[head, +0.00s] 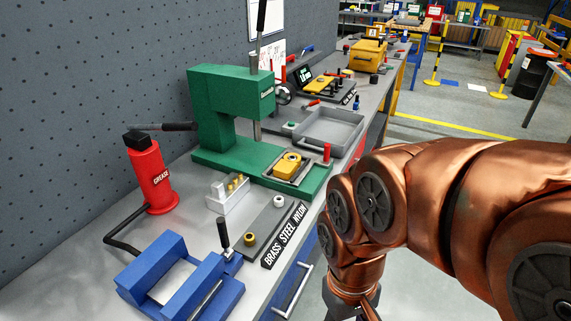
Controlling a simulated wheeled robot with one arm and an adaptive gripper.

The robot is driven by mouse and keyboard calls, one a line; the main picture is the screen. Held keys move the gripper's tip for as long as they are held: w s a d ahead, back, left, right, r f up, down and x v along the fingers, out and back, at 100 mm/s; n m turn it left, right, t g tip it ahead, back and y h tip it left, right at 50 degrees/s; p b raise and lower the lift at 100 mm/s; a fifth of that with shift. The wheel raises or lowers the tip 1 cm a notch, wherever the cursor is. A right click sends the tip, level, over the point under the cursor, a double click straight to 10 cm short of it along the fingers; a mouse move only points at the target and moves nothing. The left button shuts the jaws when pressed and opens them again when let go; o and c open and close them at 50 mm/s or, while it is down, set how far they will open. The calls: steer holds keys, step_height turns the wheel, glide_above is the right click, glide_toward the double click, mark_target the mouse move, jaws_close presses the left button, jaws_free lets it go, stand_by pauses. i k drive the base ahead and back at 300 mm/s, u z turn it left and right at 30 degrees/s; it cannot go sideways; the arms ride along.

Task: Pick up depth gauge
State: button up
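I cannot single out a depth gauge with certainty. A small dark unit with a lit green display (303,75) stands at the back of the bench, beyond the green press. A small upright blue piece (356,102) stands to its right, too small to identify. My copper arm reaches in from the right and bends down beside the bench's front edge. Only the upper part of my gripper (354,306) shows at the bottom edge; its fingertips are cut off. It is well apart from both pieces, nearer the camera.
The green press (218,100) holds a yellow part on its base. A red grease can (152,176), blue vise (172,285), brass-steel-nylon plate (263,222) and grey tray (330,128) crowd the bench. The aisle floor (440,110) is open at right.

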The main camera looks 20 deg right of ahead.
mark_target(356, 108)
steer(key=u, duration=0.05)
steer(key=k, duration=1.1)
steer(key=z, duration=1.5)
steer(key=i, duration=2.45)
steer(key=u, duration=1.35)
steer(key=i, duration=0.65)
steer(key=u, duration=0.55)
steer(key=i, duration=0.5)
